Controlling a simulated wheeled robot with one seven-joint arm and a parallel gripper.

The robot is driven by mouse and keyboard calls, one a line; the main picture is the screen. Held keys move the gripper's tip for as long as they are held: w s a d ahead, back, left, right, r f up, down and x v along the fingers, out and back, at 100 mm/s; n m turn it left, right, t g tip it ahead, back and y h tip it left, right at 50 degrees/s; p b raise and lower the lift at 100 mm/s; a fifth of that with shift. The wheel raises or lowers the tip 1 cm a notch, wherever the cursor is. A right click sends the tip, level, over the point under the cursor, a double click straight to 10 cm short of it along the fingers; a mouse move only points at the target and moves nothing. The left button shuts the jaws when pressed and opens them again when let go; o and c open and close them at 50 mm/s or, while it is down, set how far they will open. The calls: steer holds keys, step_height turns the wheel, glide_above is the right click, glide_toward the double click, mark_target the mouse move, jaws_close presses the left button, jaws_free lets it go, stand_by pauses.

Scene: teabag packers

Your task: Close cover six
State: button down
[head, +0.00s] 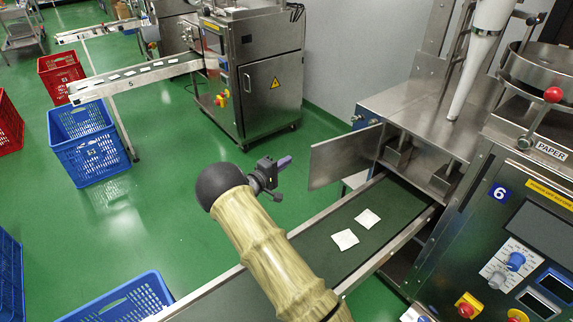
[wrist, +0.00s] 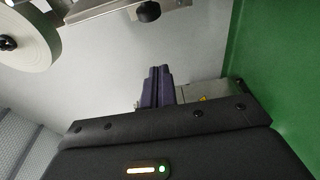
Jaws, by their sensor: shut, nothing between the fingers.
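A flat metal door, which seems to be cover six (head: 340,158), stands swung out to the left from the machine's housing, above the conveyor. The opening beside it shows metal blocks (head: 398,150) inside. My gripper (head: 285,161) is left of the cover's free edge, with a gap between them in the picture. Its purple fingers are together and empty, as the wrist view (wrist: 157,86) also shows. I cannot make out the cover for certain in the wrist view.
The conveyor (head: 390,205) carries two white teabags (head: 356,229) below the cover. My arm crosses over the belt. A blue crate (head: 125,300) stands at the front left. Another machine (head: 265,85) is behind.

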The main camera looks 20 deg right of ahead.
steer(key=d, duration=0.7)
steer(key=shift+d+p, duration=0.2)
steer(key=shift+p, duration=0.1)
steer(key=shift+a, duration=0.1)
stand_by(0.5)
